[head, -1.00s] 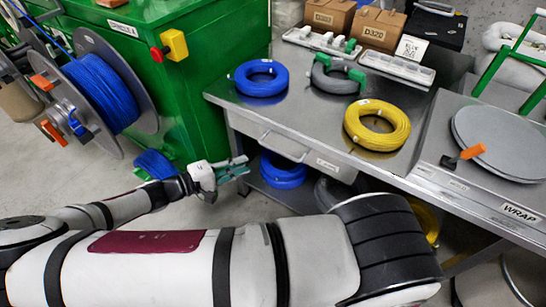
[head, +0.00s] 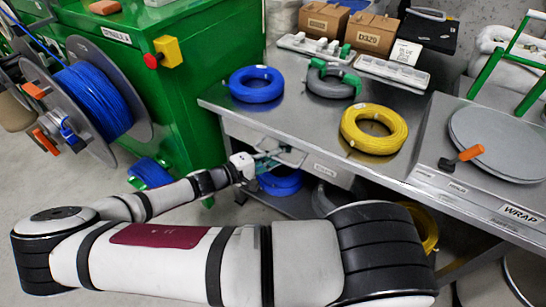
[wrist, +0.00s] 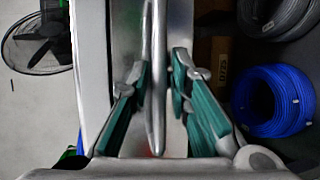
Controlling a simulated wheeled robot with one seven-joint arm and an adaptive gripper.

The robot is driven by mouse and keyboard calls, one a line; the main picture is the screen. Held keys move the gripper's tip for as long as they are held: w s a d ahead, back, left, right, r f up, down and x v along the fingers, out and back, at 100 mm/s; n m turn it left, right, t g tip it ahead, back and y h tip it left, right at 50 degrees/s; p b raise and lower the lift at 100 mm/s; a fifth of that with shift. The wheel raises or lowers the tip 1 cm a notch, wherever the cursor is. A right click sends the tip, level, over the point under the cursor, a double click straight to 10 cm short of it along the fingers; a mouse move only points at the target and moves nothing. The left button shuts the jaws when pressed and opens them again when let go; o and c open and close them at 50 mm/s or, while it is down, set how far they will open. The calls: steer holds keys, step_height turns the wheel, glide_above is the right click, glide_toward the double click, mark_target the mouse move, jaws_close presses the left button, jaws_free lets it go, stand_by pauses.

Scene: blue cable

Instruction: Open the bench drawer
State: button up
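The bench drawer (head: 325,170) is a grey metal front under the worktop, and it looks shut. Its bar handle (head: 292,157) is partly hidden by my gripper (head: 268,160). In the wrist view the handle (wrist: 155,60) is a silver bar running up the middle. My gripper (wrist: 160,85) has its teal fingers on either side of this bar. The fingers stand apart, with a narrow gap showing on each side, so I see no firm grip on the bar.
On the steel bench (head: 310,125) lie a blue coil (head: 256,85), a grey coil (head: 333,82) and a yellow coil (head: 374,129). Blue coils (wrist: 272,101) sit on the shelf below. A green cabinet (head: 180,100) stands at left.

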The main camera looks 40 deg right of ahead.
steer(key=shift+d, duration=0.1)
jaws_close()
steer(key=s+a+p, duration=0.1)
steer(key=s+a, duration=0.4)
steer(key=a, duration=0.7)
steer(key=s+a, duration=0.5)
steer(key=a, duration=0.8)
steer(key=shift+p, duration=0.4)
jaws_free()
steer(key=shift+d, duration=0.1)
